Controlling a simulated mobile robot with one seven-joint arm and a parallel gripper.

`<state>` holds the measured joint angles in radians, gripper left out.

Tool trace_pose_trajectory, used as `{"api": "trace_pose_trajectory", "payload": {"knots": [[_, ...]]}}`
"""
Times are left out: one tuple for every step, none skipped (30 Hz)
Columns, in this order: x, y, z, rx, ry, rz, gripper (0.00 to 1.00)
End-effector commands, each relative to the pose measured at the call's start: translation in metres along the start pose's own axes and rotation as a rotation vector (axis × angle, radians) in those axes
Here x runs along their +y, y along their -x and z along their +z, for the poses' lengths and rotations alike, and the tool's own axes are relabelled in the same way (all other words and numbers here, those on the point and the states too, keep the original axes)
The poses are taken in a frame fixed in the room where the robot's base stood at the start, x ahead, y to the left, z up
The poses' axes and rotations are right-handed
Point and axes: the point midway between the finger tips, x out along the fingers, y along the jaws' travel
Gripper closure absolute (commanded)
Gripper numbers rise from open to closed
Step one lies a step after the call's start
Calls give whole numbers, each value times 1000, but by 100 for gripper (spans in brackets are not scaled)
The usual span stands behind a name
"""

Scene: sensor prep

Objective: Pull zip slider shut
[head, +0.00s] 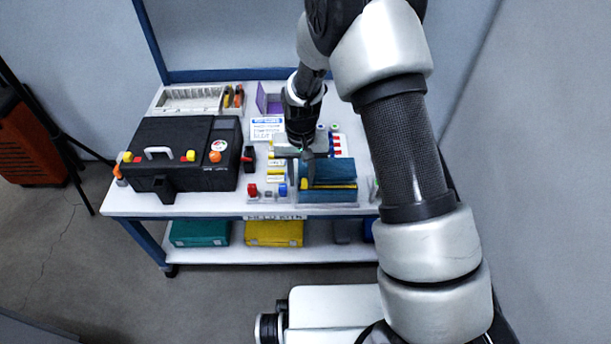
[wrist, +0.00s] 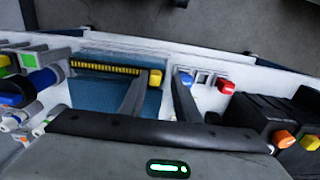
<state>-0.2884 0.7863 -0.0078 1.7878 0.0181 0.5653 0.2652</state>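A blue pouch (head: 328,172) lies near the table's front edge, with a yellow zip strip (head: 342,186) along it. In the wrist view the pouch (wrist: 95,92) is at left, its yellow-and-dark zip teeth (wrist: 105,68) running across. A yellow block, seemingly the zip slider (wrist: 155,79), sits at the right end of the teeth. My gripper (wrist: 162,76) is open, its two dark fingers apart. The slider shows between them, close to the left finger; I cannot tell if they touch.
A black case (head: 180,158) with coloured knobs stands at left on the table. Small red and blue blocks (head: 267,190) sit left of the pouch. A white card (head: 267,128), a purple holder (head: 270,102) and a white tray (head: 190,98) are farther back.

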Motion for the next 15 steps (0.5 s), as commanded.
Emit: {"api": "trace_pose_trajectory", "payload": {"knots": [[1, 0, 0, 0, -1, 1, 67], [1, 0, 0, 0, -1, 1, 67], [2, 0, 0, 0, -1, 2, 67], [2, 0, 0, 0, -1, 2, 67], [2, 0, 0, 0, -2, 3, 67], [3, 0, 0, -1, -2, 3, 67], [3, 0, 0, -1, -2, 3, 67], [3, 0, 0, -1, -2, 3, 67], [3, 1, 0, 0, -2, 3, 67], [3, 2, 0, 0, -2, 3, 67], [3, 4, 0, 0, -2, 3, 67], [3, 9, -1, 1, -2, 3, 67], [3, 13, -1, 1, -2, 3, 67], [3, 17, -1, 2, -2, 3, 67], [3, 24, -1, 3, -2, 3, 67]]}}
